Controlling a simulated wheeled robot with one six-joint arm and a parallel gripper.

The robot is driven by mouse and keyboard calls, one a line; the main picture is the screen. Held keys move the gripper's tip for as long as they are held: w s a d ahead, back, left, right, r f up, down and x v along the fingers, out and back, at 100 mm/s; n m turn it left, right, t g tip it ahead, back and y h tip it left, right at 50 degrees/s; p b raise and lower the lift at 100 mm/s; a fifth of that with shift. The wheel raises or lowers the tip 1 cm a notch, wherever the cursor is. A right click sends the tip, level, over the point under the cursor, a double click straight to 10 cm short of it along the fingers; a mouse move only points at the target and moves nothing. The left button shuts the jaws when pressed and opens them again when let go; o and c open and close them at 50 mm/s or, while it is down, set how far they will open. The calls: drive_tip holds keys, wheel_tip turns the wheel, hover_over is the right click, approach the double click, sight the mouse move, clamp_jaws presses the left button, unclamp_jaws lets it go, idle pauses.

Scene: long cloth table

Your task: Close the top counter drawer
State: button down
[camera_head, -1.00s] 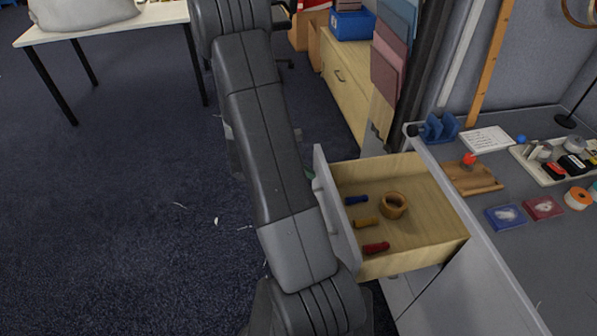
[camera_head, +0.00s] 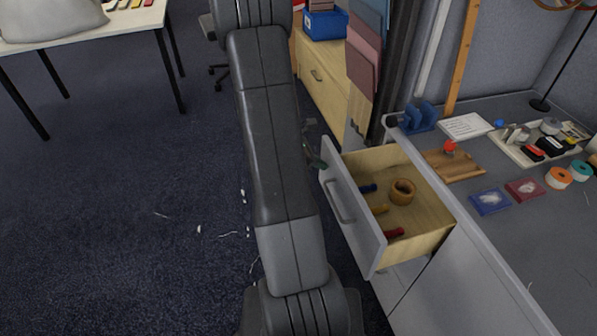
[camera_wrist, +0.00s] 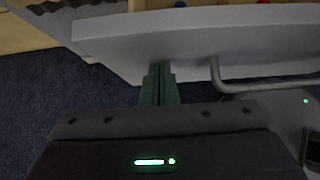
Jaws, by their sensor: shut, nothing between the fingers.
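The top counter drawer (camera_head: 357,222) stands partly open, pulled out to the left from the grey counter. It has a grey front with a bar handle (camera_head: 338,200) and a pale wooden inside. A wooden ring (camera_head: 402,191) and blue, yellow and red small items lie in it. My gripper (camera_head: 318,163) is at the outer face of the drawer front, near its far top corner, mostly hidden by my arm. In the wrist view my green fingers (camera_wrist: 160,72) are shut with nothing between them. Their tips meet the drawer front (camera_wrist: 190,40), left of the handle (camera_wrist: 260,85).
A wooden cabinet (camera_head: 322,82) with a blue bin stands behind. A white table (camera_head: 130,18) is at the far left. Dark carpet between is open, with small scraps.

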drive_tip(key=w+d+b, duration=0.1)
drive_tip(key=w+d, duration=0.2)
drive_tip(key=d, duration=0.6)
drive_tip(key=w+d+b, duration=0.2)
drive_tip(key=w+d, duration=0.1)
drive_tip(key=d, duration=0.7)
drive_tip(key=shift+w, duration=0.15)
drive_tip(key=shift+r, duration=0.2)
